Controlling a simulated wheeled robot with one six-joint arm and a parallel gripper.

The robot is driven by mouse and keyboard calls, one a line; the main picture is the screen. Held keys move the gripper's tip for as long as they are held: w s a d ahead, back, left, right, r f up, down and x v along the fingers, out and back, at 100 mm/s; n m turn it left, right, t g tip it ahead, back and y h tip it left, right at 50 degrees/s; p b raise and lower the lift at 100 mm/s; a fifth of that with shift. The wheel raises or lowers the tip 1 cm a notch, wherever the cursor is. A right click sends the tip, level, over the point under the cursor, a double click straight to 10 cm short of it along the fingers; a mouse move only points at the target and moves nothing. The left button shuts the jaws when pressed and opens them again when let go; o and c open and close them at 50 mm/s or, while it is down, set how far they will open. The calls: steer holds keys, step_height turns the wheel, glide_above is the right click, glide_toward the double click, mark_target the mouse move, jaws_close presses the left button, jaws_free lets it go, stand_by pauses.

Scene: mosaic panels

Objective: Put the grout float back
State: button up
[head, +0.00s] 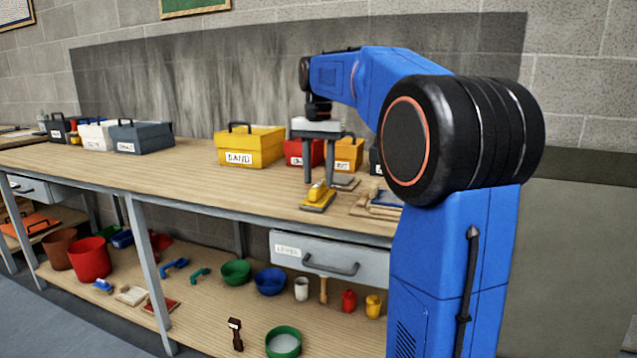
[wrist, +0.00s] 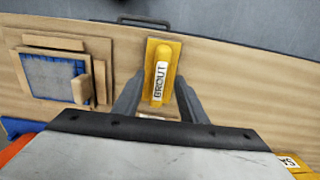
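The grout float (head: 318,199) is a yellow-handled tool on a flat yellow base, lying on the workbench near its front edge. In the wrist view the grout float (wrist: 160,72) shows a white label on its handle and lies between my fingers. My gripper (head: 318,180) points down above the float, with its two grey fingers apart. In the wrist view my gripper (wrist: 160,97) is open, one finger on each side of the float. I see no grip on it; exact finger height is hard to tell.
A yellow box labelled SAND (head: 249,147), a red box (head: 298,152) and an orange box (head: 349,154) stand behind. Wooden boards with a blue-grey panel (wrist: 52,78) lie beside the float. A labelled drawer (head: 328,258) is shut below. The bench left of the float is clear.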

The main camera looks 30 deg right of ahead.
mark_target(319, 184)
step_height(319, 184, up, 10)
steer(key=shift+f, duration=0.2)
steer(key=s+a+f+n+t, duration=0.1)
steer(key=s+a+f+n, duration=0.2)
steer(key=s+a+f, duration=0.35)
steer(key=s+a+f+n+t, duration=0.2)
steer(key=s+a+f+n, duration=0.15)
steer(key=s+f, duration=0.45)
steer(key=s+a+f+n+t, duration=0.1)
steer(key=s+a+f+n, duration=0.1)
steer(key=s+f, duration=0.5)
steer(key=s+a+f+n, duration=0.2)
steer(key=s+a+f, duration=0.1)
steer(key=s+f, duration=0.5)
step_height(319, 184, down, 3)
steer(key=shift+s+a+r+t, duration=0.1)
steer(key=shift+s+a+t, duration=0.05)
steer(key=shift+t, duration=0.25)
